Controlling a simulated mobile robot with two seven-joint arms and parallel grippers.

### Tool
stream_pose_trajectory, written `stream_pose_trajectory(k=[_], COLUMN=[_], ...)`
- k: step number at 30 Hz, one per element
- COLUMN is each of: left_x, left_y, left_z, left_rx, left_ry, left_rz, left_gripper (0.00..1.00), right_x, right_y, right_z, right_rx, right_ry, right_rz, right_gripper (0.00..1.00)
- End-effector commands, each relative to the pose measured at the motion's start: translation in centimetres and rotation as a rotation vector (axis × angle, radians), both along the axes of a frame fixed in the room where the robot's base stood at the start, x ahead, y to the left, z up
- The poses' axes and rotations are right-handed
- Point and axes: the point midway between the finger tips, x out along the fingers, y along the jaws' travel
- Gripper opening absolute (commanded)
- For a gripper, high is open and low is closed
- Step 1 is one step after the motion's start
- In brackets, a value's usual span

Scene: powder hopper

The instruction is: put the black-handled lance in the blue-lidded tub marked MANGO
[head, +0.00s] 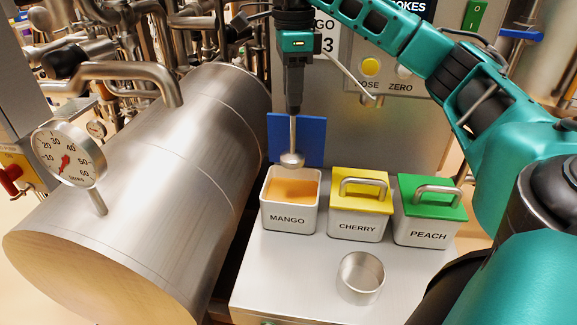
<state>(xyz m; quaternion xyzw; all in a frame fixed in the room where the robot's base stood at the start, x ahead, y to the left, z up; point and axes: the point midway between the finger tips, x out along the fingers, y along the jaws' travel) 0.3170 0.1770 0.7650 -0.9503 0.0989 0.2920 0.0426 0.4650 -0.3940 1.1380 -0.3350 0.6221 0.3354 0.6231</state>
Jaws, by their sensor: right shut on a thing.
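The tub marked MANGO (288,219) stands open on the steel counter with orange powder inside. Its blue lid (312,140) is upright behind it, off the tub. My right gripper (293,106) points down above the tub and is shut on the lance (292,132). The lance hangs upright, with a thin steel shaft and a rounded steel end just above the tub's back rim; I cannot tell its exact height. Its handle is mostly hidden in the dark jaws. My left gripper is not in view.
A yellow-lidded CHERRY tub (358,213) and a green-lidded PEACH tub (428,220) stand to the right. An empty steel cup (360,278) is in front. A large steel cylinder (150,190) with a gauge (69,155) fills the left. The counter's front left is clear.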

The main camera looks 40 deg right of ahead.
Motion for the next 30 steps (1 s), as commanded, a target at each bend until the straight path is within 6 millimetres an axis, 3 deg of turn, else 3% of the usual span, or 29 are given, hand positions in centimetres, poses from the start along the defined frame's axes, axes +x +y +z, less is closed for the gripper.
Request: stream_pose_trajectory(k=[1,12,17,25,30], left_x=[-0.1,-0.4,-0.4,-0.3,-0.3], left_y=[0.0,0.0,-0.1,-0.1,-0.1], left_z=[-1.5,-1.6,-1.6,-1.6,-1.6], left_rx=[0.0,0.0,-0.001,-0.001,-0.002], left_ry=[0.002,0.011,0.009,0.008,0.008], left_rz=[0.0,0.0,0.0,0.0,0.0], left_gripper=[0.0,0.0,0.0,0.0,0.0], right_x=[-0.1,-0.1,0.0,0.0,0.0], right_y=[0.0,0.0,0.1,0.0,0.0], right_z=[-2.4,-10.1,-11.3,-15.0,-15.5], right_rx=[0.0,-0.001,-0.001,-0.001,-0.001], right_ry=[0.005,0.002,-0.001,0.001,-0.001], right_rz=[0.002,0.001,0.0,-0.001,0.0], right_gripper=[0.0,0.0,0.0,0.0,0.0])
